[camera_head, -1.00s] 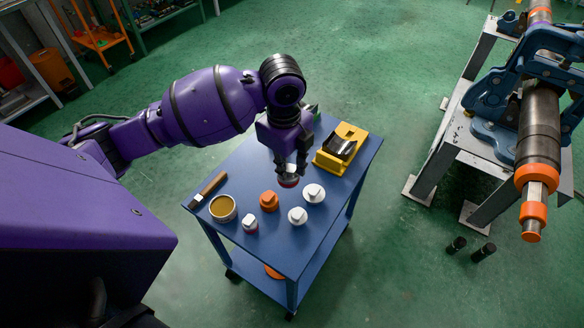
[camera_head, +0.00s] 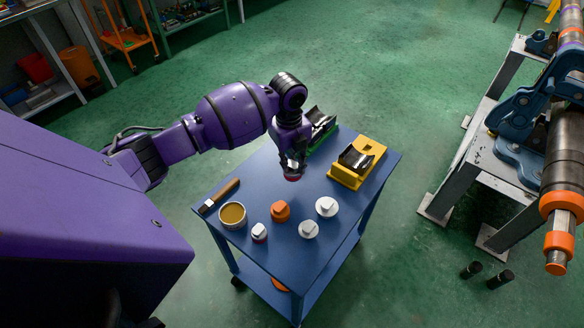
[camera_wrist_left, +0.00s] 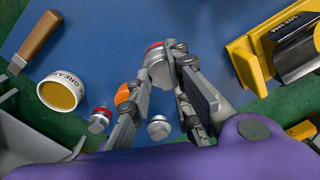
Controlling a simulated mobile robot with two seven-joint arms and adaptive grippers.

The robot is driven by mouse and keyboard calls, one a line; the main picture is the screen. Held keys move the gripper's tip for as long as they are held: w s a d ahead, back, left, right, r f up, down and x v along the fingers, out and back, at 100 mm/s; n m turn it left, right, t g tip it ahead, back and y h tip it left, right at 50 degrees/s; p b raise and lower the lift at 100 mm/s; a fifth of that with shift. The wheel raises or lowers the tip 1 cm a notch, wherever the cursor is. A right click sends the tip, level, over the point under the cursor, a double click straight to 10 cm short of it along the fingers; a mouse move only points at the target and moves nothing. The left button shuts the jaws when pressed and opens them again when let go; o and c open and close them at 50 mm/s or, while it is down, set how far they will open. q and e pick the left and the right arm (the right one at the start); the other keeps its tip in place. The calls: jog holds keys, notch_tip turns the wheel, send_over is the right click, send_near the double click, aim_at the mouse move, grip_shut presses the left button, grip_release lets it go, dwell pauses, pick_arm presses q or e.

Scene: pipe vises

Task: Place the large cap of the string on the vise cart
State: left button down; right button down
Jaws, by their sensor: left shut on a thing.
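My left gripper (camera_head: 292,168) is over the blue vise cart (camera_head: 300,255). Its fingers are shut on a grey cap with a red rim (camera_head: 292,178), which also shows between the fingertips in the left wrist view (camera_wrist_left: 157,65). The held cap is close to the cart top; I cannot tell whether it touches it. In front of it on the cart are an orange cap (camera_head: 280,210), a larger white cap (camera_head: 326,206), another white cap (camera_head: 308,229) and a small white cap with a red rim (camera_head: 259,232). My right gripper is not in view.
A pipe in blue vises (camera_head: 520,110) is at the right, beyond open floor.

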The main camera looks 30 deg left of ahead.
aim_at(291, 169)
pick_arm(q)
jog(key=shift+w+a+f, duration=0.25)
jog(key=shift+w+f, duration=0.1)
jog(key=shift+f, duration=0.1)
jog(key=shift+w+a+f, duration=0.2)
jog(key=shift+w+f, duration=0.15)
jog(key=shift+f, duration=0.1)
notch_tip(291, 169, down, 3)
jog(key=shift+w+f, duration=0.1)
jog(key=shift+f, duration=0.05)
jog(key=shift+f, duration=0.2)
jog(key=c, duration=1.6)
grip_release()
jog(key=shift+r, duration=0.15)
